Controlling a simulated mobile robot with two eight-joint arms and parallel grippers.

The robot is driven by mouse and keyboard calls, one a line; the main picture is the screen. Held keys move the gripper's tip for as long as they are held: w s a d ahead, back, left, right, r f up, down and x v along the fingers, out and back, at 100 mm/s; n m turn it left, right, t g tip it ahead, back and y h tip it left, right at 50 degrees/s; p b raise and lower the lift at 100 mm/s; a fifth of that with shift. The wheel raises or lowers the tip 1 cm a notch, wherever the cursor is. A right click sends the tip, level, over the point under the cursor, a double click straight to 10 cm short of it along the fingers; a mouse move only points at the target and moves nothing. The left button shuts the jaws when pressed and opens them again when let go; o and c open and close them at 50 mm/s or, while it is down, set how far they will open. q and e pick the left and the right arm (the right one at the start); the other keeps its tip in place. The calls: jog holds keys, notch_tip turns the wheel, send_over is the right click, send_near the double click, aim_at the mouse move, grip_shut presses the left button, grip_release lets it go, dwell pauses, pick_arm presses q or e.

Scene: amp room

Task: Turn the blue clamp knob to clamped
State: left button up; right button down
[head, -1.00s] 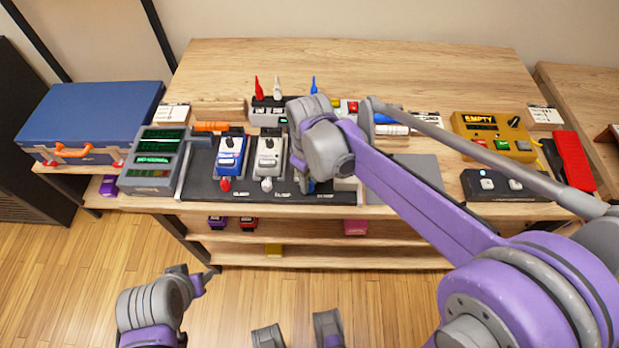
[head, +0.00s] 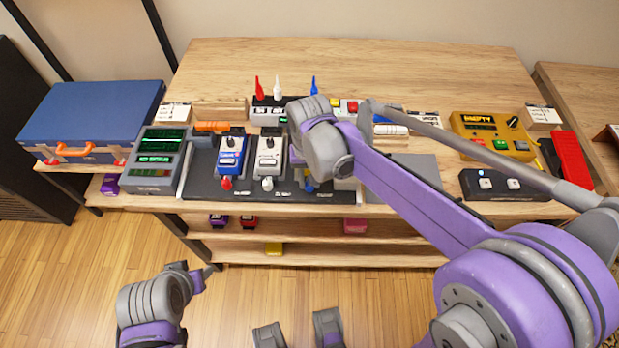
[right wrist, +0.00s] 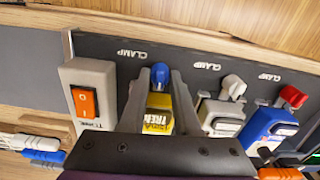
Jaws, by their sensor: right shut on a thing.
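The blue clamp knob (right wrist: 160,73) stands at the front of a yellow pedal (right wrist: 158,115) on the dark board (right wrist: 110,47). My right gripper (right wrist: 160,82) reaches down over it, one finger on each side, shut on the knob. The word CLAMP is printed on the board near it. In the head view my right forearm and wrist hide most of the yellow pedal and the knob. My left arm (head: 155,300) is low at the left, off the table; its fingers are not clear.
A white knob (right wrist: 232,85) and a red knob (right wrist: 292,96) stand at neighbouring pedals. A grey box with an orange switch (right wrist: 84,102) is close on the other side. A blue case (head: 92,115) is at the left. The back of the table is clear.

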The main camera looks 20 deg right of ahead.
jog(key=shift+m, duration=0.5)
jog(key=c, duration=0.9)
grip_release()
notch_tip(320, 180, up, 11)
jog(key=shift+f+p, duration=0.1)
jog(key=shift+p, duration=0.5)
